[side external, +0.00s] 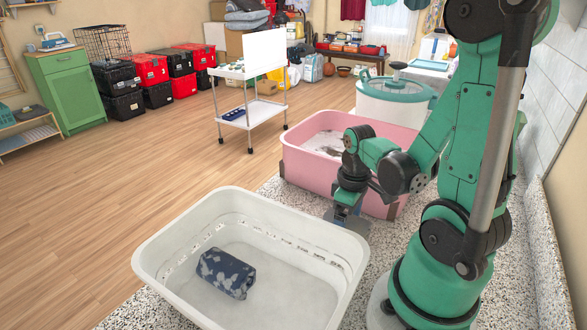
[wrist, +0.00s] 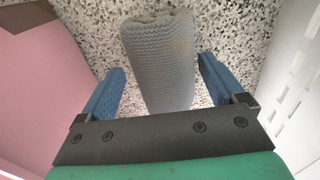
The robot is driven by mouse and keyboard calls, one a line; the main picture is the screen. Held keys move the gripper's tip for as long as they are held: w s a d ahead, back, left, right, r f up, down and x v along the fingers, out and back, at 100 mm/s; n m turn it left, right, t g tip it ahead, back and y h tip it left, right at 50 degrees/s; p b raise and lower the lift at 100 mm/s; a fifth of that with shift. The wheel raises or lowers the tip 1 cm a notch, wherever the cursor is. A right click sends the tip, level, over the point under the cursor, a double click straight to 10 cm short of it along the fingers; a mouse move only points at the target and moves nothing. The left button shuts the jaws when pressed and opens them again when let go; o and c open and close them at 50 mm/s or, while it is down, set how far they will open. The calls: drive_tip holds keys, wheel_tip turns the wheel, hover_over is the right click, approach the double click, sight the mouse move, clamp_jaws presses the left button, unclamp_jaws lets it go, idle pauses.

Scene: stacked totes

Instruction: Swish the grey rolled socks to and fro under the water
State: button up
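The grey rolled socks (wrist: 160,60) lie on the speckled counter in the wrist view, a knitted grey roll pointing away from me. My gripper (wrist: 162,66) is open, with one blue finger to each side of the roll and a gap between each finger and the socks. In the side view my gripper (side external: 346,214) points down low between the two tubs; the socks cannot be made out clearly there. The pink tub (side external: 305,172) stands behind it, with a pale surface and something dark inside that I cannot identify.
A white tub (side external: 160,258) stands in front, holding a dark blue patterned roll (side external: 226,273). In the wrist view the pink tub's wall (wrist: 45,90) is close on the left and the white tub's wall (wrist: 290,90) on the right. A round-lidded teal-and-white machine (side external: 392,100) stands behind.

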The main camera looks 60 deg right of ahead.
drive_tip(key=c, duration=0.7)
drive_tip(key=shift+r, duration=0.15)
drive_tip(key=shift+c, duration=0.2)
wheel_tip(320, 180, up, 19)
drive_tip(key=w+d, duration=0.5)
drive_tip(key=d, duration=0.5)
drive_tip(key=w+d+f, duration=0.2)
drive_tip(key=d+f, duration=0.3)
drive_tip(key=d, duration=0.5)
drive_tip(key=f, duration=1.3)
drive_tip(key=shift+s+f, duration=0.1)
drive_tip(key=shift+s, duration=0.1)
